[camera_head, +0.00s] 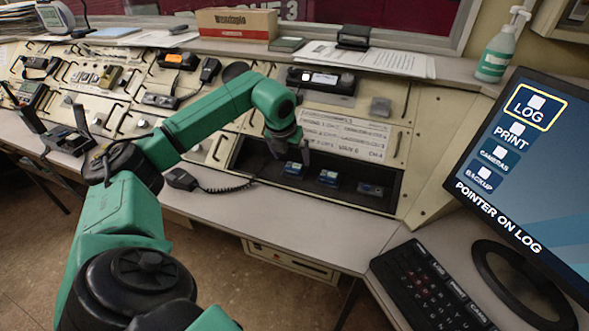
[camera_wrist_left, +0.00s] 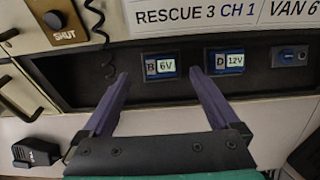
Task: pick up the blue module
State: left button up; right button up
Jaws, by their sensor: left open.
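The left one (camera_head: 293,168) reads "B 6V" in the left wrist view (camera_wrist_left: 161,66). The middle one (camera_head: 328,177) reads "D 12V" there (camera_wrist_left: 228,61). My left gripper (camera_head: 290,154) is open above the left module. In the left wrist view its fingers (camera_wrist_left: 161,76) stand either side of the "B 6V" module, with nothing held. Whether they touch it is unclear. My right gripper is not in view.
A labelled panel (camera_head: 345,133) rises behind the tray. A handset (camera_head: 182,180) with a coiled cord lies left of it. A keyboard (camera_head: 430,290) and a monitor (camera_head: 540,190) reading "POINTER ON LOG" stand at the right. The desk front (camera_head: 300,225) is clear.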

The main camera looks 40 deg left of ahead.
aim_at(294, 166)
pick_arm(q)
jog(key=x, duration=0.4)
jog(key=shift+w+f, duration=0.1)
jog(key=shift+f, duration=0.15)
jog(key=shift+r, duration=0.15)
grip_shut()
